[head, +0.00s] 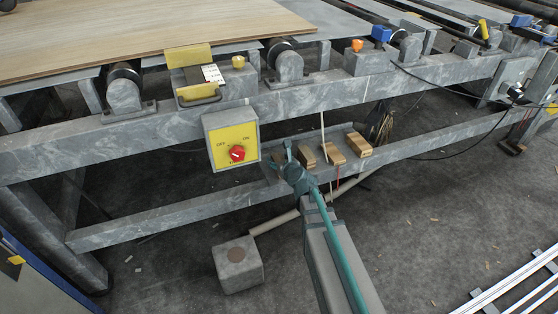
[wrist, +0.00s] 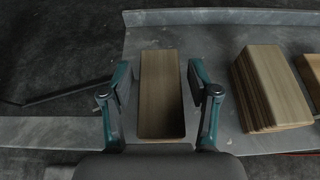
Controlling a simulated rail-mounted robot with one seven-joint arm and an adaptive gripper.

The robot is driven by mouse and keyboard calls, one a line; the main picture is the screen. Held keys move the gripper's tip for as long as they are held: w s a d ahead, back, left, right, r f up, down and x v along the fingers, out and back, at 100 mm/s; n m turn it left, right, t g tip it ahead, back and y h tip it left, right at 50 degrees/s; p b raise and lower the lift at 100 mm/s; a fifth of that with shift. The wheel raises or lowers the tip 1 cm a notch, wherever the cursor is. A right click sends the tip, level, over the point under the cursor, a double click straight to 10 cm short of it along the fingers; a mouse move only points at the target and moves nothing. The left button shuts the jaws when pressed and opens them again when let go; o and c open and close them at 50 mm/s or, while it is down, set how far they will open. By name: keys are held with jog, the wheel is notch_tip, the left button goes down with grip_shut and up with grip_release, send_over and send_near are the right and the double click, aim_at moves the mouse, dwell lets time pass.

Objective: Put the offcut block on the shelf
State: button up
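The offcut block (wrist: 161,88) is a plain brown wooden block on the grey shelf (wrist: 212,42). In the wrist view it lies between the two fingers of my gripper (wrist: 160,98), with a narrow gap on each side. My gripper is open around it. In the head view my teal gripper (head: 292,165) is down at the shelf under the machine frame, at the left end of a row of blocks. It partly hides the offcut block (head: 279,159) there.
Layered veneer stacks stand to the right, the nearest (wrist: 268,90) close to my right finger. In the head view, the frame beam (head: 300,98) and a yellow switch box (head: 232,138) are above the shelf. A grey cube (head: 238,265) stands on the floor.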

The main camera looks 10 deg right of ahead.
jog(key=shift+r, duration=0.1)
jog(key=shift+s+r, duration=0.15)
jog(key=shift+s, duration=0.15)
jog(key=p+v, duration=0.2)
jog(key=v, duration=0.5)
dwell(0.4)
